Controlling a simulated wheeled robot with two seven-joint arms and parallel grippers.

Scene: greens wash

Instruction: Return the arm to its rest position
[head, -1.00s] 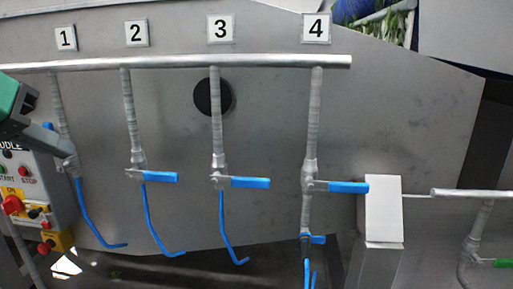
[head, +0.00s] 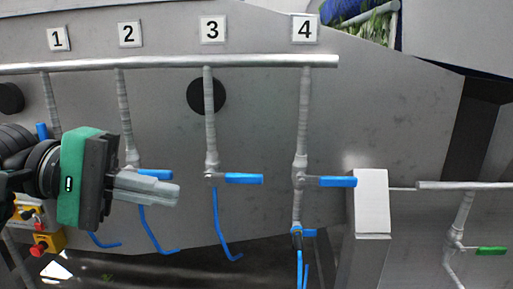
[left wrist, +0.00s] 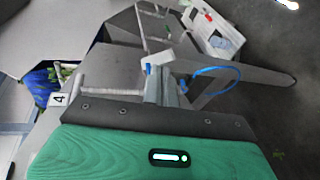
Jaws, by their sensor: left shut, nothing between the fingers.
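My left gripper (head: 160,188) comes in from the left in the head view, with a green and black body and grey fingers. The fingers are shut with nothing between them. They are in front of the steel panel, near the second valve's blue handle (head: 155,174); I cannot tell whether they touch it. In the left wrist view the gripper (left wrist: 165,82) points towards the pipework, and its green body fills the bottom. My right gripper is not in view.
A horizontal pipe (head: 230,62) carries drop pipes labelled 1, 2, 3 and 4. Blue handles stick out at the third (head: 244,179) and fourth (head: 338,182) valves. A white box (head: 371,200) stands right of them. A control box with a red button (head: 37,250) is at lower left.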

